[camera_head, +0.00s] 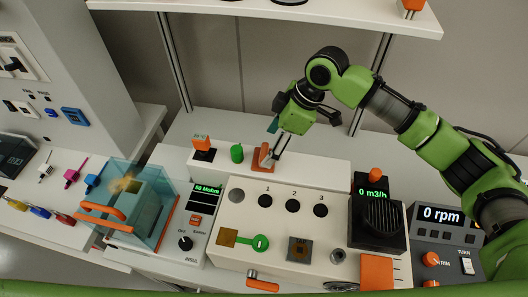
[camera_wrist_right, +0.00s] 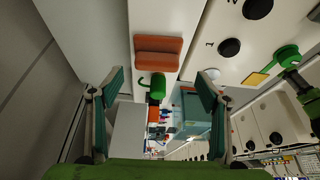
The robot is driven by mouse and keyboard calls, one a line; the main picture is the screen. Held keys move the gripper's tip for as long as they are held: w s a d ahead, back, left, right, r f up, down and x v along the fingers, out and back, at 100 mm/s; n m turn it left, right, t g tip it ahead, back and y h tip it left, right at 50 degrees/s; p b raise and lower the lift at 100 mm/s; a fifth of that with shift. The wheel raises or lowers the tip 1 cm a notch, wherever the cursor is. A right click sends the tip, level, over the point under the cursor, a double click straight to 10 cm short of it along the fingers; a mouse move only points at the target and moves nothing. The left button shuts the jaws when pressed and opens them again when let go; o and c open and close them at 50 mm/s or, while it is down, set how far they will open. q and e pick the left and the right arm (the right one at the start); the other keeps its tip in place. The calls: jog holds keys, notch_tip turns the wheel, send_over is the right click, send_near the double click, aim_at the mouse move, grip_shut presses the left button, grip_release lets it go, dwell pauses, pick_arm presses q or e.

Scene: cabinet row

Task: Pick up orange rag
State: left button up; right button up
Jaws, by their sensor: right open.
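The orange rag (camera_head: 262,158) is a small folded orange-brown piece on the white raised ledge behind the numbered panel. In the right wrist view the rag (camera_wrist_right: 158,46) lies ahead of the fingers, near the top middle, with a crease across it. My right gripper (camera_head: 275,143) is at the rag in the head view, pointing down and partly covering it. In the right wrist view my right gripper (camera_wrist_right: 160,90) has its two teal fingertips wide apart with nothing held; the rag is not between them there. My left gripper is in neither view.
A green knob-like item (camera_head: 237,153) stands just left of the rag; it also shows in the wrist view (camera_wrist_right: 158,86). The numbered panel (camera_head: 290,228) is in front. A clear blue box (camera_head: 130,205) is at left. A shelf (camera_head: 275,18) hangs above.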

aim_at(264, 151)
jog(key=x, duration=0.2)
jog(key=p+x, duration=0.1)
jog(key=x, duration=0.1)
jog(key=shift+w, duration=0.25)
jog(key=shift+a+f+p, duration=0.2)
jog(key=shift+f+p, duration=0.1)
jog(key=shift+f, duration=0.2)
jog(key=c, duration=1.1)
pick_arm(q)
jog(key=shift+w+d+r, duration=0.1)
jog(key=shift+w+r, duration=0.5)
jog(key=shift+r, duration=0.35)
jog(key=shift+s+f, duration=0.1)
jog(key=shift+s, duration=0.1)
pick_arm(e)
jog(key=shift+r, duration=0.1)
